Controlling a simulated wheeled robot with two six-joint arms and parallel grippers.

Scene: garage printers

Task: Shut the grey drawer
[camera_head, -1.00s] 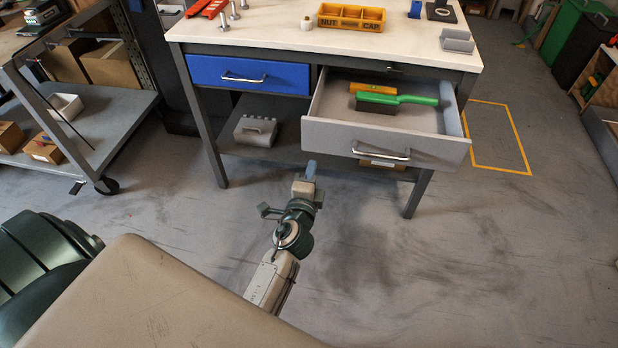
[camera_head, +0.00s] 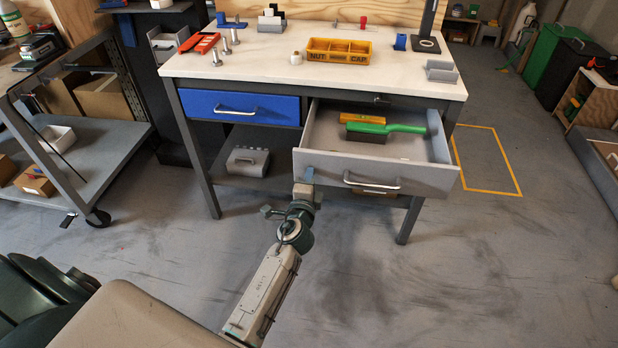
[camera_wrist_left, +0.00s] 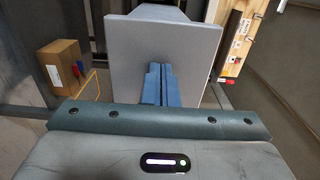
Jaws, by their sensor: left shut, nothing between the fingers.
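The grey drawer (camera_head: 410,176) stands pulled out at the right of the workbench, with a silver bar handle (camera_head: 371,182) on its front. A green-handled brush (camera_head: 385,128) and a yellow-orange item (camera_head: 362,118) lie inside it. My left gripper (camera_head: 308,174) is shut and empty, its blue fingertips at the left end of the drawer front. In the left wrist view, the closed fingers (camera_wrist_left: 160,84) point at a flat grey panel (camera_wrist_left: 200,45) that looks like the drawer front. I cannot tell whether they touch it. My right gripper is out of view.
A closed blue drawer (camera_head: 240,107) sits left of the grey one. The white benchtop (camera_head: 275,48) holds a yellow tray (camera_head: 338,51) and bolts. A grey block (camera_head: 247,161) rests on the lower shelf. A cart (camera_head: 95,135) stands left. Floor in front is clear.

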